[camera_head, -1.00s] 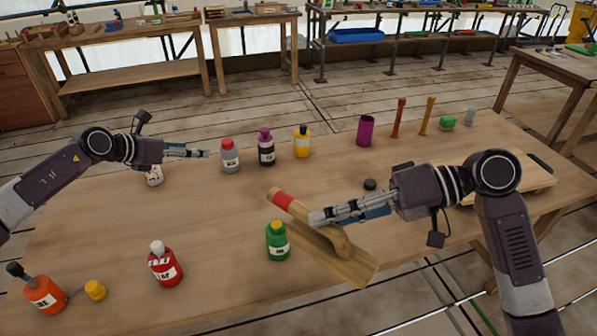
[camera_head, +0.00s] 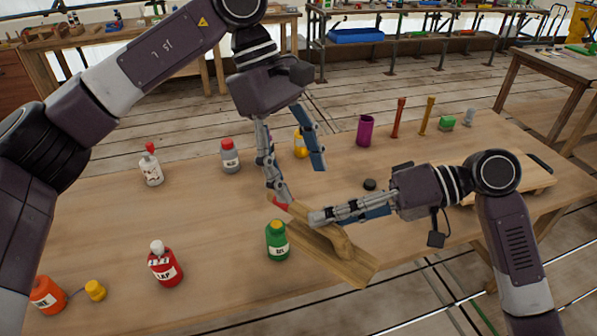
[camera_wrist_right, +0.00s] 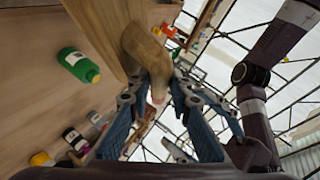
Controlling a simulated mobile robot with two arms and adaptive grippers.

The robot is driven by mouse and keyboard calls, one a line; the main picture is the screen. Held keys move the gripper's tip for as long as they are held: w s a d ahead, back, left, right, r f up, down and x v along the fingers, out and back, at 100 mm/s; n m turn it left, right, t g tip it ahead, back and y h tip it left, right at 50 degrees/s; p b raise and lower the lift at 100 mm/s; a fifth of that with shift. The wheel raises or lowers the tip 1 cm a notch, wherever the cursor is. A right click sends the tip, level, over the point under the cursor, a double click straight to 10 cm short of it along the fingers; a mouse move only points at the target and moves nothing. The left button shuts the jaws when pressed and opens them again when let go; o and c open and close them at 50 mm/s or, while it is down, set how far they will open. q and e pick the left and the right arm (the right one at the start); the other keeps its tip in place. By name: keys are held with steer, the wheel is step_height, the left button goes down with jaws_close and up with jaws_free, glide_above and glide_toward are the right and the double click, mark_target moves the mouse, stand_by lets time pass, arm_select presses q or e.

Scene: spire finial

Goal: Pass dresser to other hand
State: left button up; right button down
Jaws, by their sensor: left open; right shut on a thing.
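The dresser (camera_head: 345,266) is a wooden tool with a flat body, a raised curved handle and a red end. My right gripper (camera_head: 328,217) is shut on its handle, which also shows between the fingers in the right wrist view (camera_wrist_right: 146,52). It is tilted over the table, its red end toward the upper left. My left gripper (camera_head: 298,184) is open above that end, pointing down. One of its fingers covers part of the red end; I cannot tell whether it touches.
A green bottle (camera_head: 277,241) stands close left of the dresser. Red (camera_head: 165,265), orange (camera_head: 47,296), white (camera_head: 150,166) and grey (camera_head: 229,156) bottles stand farther left. A yellow bottle (camera_head: 300,144) is behind my left gripper. A purple cup (camera_head: 365,131) stands at the back.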

mark_target(319, 234)
arm_select(q)
steer(key=shift+s+m, duration=0.3)
steer(key=shift+s, duration=0.1)
steer(key=shift+s+f, duration=0.15)
steer(key=shift+f, duration=0.1)
steer(key=x, duration=1.1)
steer(key=shift+a+f, duration=0.1)
steer(key=shift+f, duration=0.1)
steer(key=c, duration=1.2)
steer(key=shift+r, duration=0.1)
steer(key=shift+c, duration=1.2)
arm_select(e)
steer(key=c, duration=2.2)
jaws_free()
arm_select(q)
steer(key=shift+s, duration=0.1)
arm_select(e)
steer(key=o, duration=0.5)
steer(key=shift+w, duration=0.1)
